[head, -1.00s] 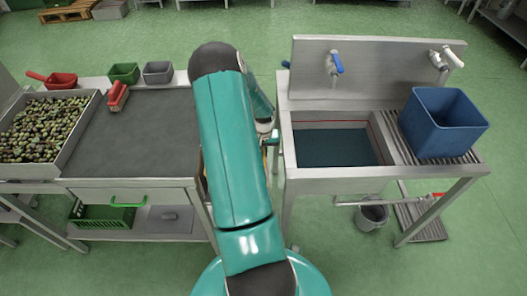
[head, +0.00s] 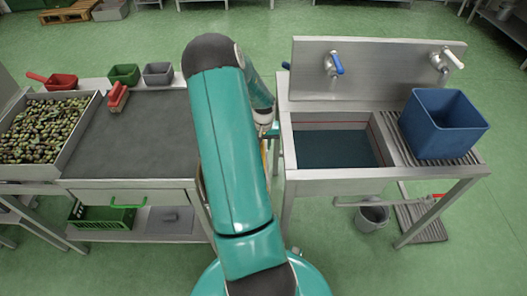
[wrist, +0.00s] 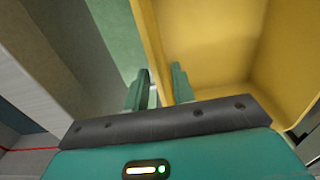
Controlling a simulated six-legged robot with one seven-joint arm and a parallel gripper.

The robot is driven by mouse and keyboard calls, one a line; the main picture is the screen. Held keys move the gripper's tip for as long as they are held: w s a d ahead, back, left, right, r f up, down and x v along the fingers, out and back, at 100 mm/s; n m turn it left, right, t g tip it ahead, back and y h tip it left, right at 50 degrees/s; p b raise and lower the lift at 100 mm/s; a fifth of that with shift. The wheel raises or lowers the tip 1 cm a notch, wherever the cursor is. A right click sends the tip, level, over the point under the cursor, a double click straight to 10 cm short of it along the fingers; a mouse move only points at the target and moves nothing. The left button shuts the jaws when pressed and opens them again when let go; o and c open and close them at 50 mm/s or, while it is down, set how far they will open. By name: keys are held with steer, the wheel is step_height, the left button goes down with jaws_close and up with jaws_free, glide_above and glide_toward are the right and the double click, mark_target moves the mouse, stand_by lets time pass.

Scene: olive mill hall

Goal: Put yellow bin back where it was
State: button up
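The yellow bin (wrist: 208,45) fills the right of the wrist view, seen into its open inside. My gripper (wrist: 160,78) has one green finger outside and one inside the bin's near wall, and looks shut on that wall. In the head view my teal arm hides my gripper and nearly all of the bin; only a thin yellow sliver shows beside the arm, in the gap between the worktable and the sink. What lies under the bin is hidden.
The grey worktable (head: 137,143) at left holds an olive tray (head: 70,158), a red brush (head: 117,97) and small scoops and tubs. The steel sink (head: 335,187) at right carries a blue bin (head: 443,125) on its drainboard. A grey bucket (head: 372,217) stands below.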

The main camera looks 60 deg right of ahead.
step_height(320, 180, up, 7)
steer(key=shift+r, duration=0.15)
steer(key=w+a+r+n+t, duration=0.1)
steer(key=w+a+r+n, duration=0.1)
steer(key=w+a+r, duration=0.5)
steer(key=w+a+r+n+t, duration=0.1)
steer(key=w+a+r+n, duration=0.1)
steer(key=a+r, duration=0.6)
steer(key=w+a+r+n+t, duration=0.15)
steer(key=w+a+r, duration=0.3)
steer(key=a, duration=0.55)
steer(key=s+a+r+n, duration=0.2)
steer(key=s+a+r, duration=0.1)
steer(key=a, duration=0.5)
steer(key=s+a+r+n+t, duration=0.1)
steer(key=s+a+r+n, duration=0.1)
steer(key=a, duration=0.6)
steer(key=s+a+r+n+t, duration=0.1)
steer(key=s+a+r+n, duration=0.2)
steer(key=s+a, duration=0.2)
steer(key=a, duration=0.3)
steer(key=shift+r, duration=0.4)
